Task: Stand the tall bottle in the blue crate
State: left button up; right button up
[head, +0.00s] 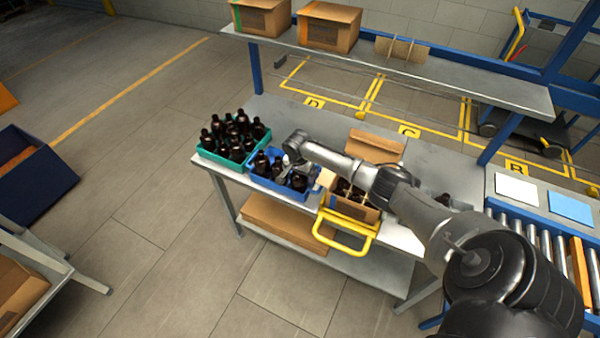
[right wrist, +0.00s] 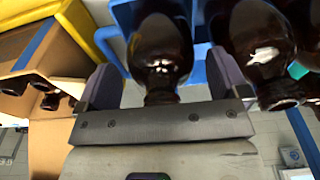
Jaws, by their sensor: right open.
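The blue crate (head: 270,183) stands on the grey table and holds several dark amber bottles (head: 262,164). My right gripper (head: 296,163) is over the right part of this crate, pointing down. In the right wrist view my gripper (right wrist: 164,75) is open, with its fingers on either side of the neck of one amber bottle (right wrist: 160,45). Whether they touch the glass I cannot tell. A second bottle (right wrist: 252,40) is just outside the right finger. Which bottle is the tall one I cannot tell. My left gripper is not in view.
A green crate (head: 222,158) full of amber bottles stands left of the blue crate. A yellow-handled cart or crate (head: 345,240) with a cardboard box of bottles (head: 350,205) is close on the right. A shelf (head: 440,75) with cardboard boxes hangs above the table.

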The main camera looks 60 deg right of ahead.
jog(key=shift+a, duration=0.15)
notch_tip(320, 180, up, 14)
jog(key=a+p, duration=0.1)
jog(key=shift+a, duration=0.25)
dwell(0.3)
jog(key=shift+f, duration=0.15)
dwell(0.5)
